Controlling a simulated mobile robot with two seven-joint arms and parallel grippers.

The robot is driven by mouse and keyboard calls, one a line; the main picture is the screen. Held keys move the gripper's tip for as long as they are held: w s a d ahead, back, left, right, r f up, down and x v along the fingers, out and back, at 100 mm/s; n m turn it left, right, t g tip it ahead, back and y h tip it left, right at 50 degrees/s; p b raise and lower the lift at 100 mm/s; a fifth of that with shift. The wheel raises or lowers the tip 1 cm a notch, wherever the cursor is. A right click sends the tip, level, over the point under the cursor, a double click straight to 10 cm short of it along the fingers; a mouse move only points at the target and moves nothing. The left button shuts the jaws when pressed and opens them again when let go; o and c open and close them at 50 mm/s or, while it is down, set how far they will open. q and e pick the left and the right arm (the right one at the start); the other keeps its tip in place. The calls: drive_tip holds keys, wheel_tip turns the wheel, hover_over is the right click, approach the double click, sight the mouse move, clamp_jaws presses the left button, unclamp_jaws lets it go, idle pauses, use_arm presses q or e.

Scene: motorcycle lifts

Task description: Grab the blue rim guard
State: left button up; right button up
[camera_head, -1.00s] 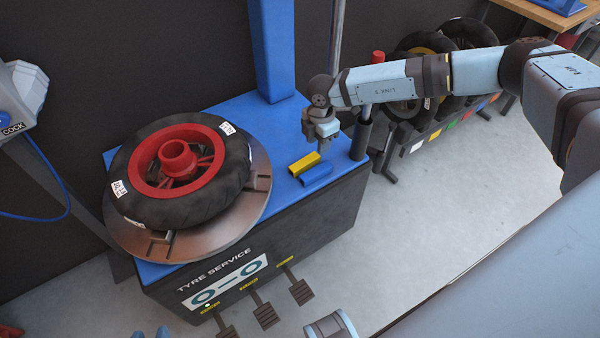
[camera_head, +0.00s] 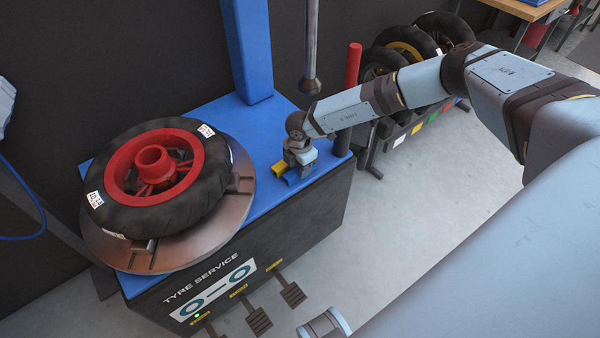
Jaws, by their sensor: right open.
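The blue rim guard (camera_head: 293,179) lies on the blue top of the tyre machine, near its right front edge, mostly hidden by my right gripper. The yellow rim guard (camera_head: 279,168) lies right beside it on the left, also partly covered. My right gripper (camera_head: 300,172) is open, pointing down, directly over the blue guard. Its fingertips are low at the guard; I cannot tell whether they straddle it or touch it.
A tyre on a red wheel (camera_head: 160,180) sits on the round metal turntable (camera_head: 225,232) to the left. Foot pedals (camera_head: 292,294) stick out in front.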

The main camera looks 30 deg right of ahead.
drive_tip(key=shift+f, duration=0.7)
drive_tip(key=c, duration=0.6)
drive_tip(key=shift+o, duration=0.2)
drive_tip(key=shift+r, duration=0.15)
